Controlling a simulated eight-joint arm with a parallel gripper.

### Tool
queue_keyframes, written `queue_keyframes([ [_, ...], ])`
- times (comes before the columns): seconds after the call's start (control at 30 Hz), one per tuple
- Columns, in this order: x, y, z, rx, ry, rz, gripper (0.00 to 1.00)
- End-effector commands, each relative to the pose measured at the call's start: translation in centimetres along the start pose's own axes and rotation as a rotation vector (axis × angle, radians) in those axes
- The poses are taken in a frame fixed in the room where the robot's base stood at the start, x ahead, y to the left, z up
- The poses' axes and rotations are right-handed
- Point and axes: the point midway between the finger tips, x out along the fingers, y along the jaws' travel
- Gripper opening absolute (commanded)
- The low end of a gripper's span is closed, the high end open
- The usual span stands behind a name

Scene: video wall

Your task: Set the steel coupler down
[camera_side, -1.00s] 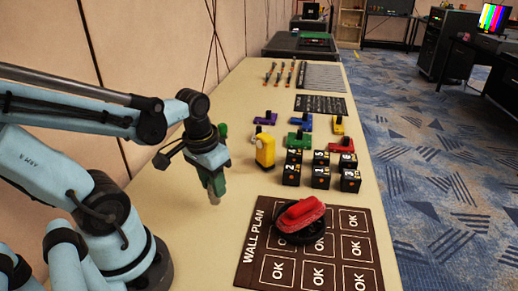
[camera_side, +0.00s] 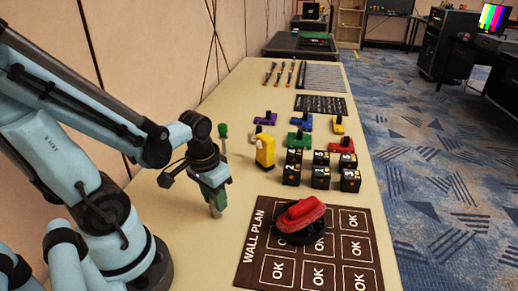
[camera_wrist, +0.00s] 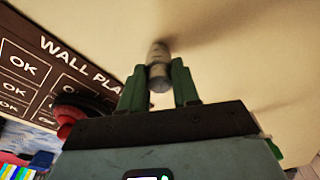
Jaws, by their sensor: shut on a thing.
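The steel coupler (camera_wrist: 159,68) is a small grey metal cylinder held between the green fingertips of my gripper (camera_wrist: 159,85) in the wrist view. In the side view my gripper (camera_side: 216,203) points down over the bare table left of the wall plan mat, with the coupler's grey end (camera_side: 215,211) showing below the fingers. The coupler is at or just above the tabletop; I cannot tell whether it touches. A dark shadow lies close beside it in the wrist view.
The brown wall plan mat (camera_side: 251,259) lies to the right, with a red-and-black object (camera_side: 301,217) on it. Black cubes (camera_side: 321,177), a yellow tool (camera_side: 265,151), a green-handled screwdriver (camera_side: 223,131) and several coloured clamp-like pieces stand behind. The table around the gripper is clear.

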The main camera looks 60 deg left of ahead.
Motion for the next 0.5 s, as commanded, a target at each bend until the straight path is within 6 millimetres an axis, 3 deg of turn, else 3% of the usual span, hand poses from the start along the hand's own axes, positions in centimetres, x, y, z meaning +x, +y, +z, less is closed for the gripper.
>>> queue_keyframes([
  [0.1,0.28,0.00,0.00,0.000,0.000,0.000,0.00],
  [0.13,0.31,0.00,0.01,0.000,0.000,0.000,0.32],
  [0.3,0.28,0.00,0.02,0.000,0.000,0.000,0.56],
  [0.5,0.27,0.00,0.02,0.000,0.000,0.000,0.56],
])
